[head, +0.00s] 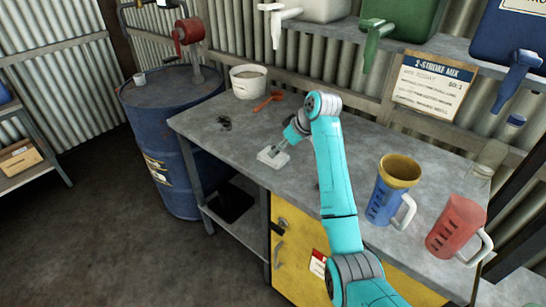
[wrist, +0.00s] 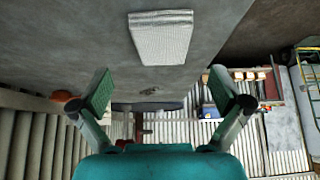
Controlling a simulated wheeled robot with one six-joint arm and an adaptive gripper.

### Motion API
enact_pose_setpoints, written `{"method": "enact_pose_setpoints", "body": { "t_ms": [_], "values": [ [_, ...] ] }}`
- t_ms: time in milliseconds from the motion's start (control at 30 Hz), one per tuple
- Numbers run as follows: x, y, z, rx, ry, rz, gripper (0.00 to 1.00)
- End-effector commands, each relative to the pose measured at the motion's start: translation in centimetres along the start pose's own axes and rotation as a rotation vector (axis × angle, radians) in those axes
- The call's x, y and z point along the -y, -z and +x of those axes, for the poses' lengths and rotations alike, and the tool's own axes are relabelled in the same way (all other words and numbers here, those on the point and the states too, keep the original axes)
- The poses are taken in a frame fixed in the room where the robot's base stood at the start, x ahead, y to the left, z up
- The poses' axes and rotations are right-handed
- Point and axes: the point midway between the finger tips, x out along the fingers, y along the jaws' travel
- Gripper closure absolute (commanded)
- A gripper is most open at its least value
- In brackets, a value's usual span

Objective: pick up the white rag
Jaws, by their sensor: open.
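The white rag (head: 273,158) lies folded as a small pad on the grey workbench (head: 235,140), near its front left edge. It also shows in the wrist view (wrist: 161,38) at the top middle, whole and flat, with a ribbed weave. My gripper (head: 279,149) is at the rag in the head view, partly overlapping its far side; I cannot tell whether it touches. In the wrist view my gripper (wrist: 160,88) is open, its two green-padded fingers spread wide with nothing between them. The rag lies beyond the fingertips there.
A white tub (head: 248,82) and an orange-red tool (head: 268,101) are behind the rag. A blue-and-yellow jug (head: 388,190) and a red jug (head: 457,226) stand at the right. A blue drum (head: 172,150) stands left of the bench. Spouted containers sit on the shelf above.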

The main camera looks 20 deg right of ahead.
Motion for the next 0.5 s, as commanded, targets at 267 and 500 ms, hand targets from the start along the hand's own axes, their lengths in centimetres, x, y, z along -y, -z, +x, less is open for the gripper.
{"method": "enact_pose_setpoints", "body": {
  "t_ms": [267, 500],
  "values": [
    [0.3, 0.0, 2.9, 0.003, 0.002, 0.0, 0.0],
    [0.3, 0.1, 5.2, 0.001, 0.0, 0.001, 0.0]
  ]
}}
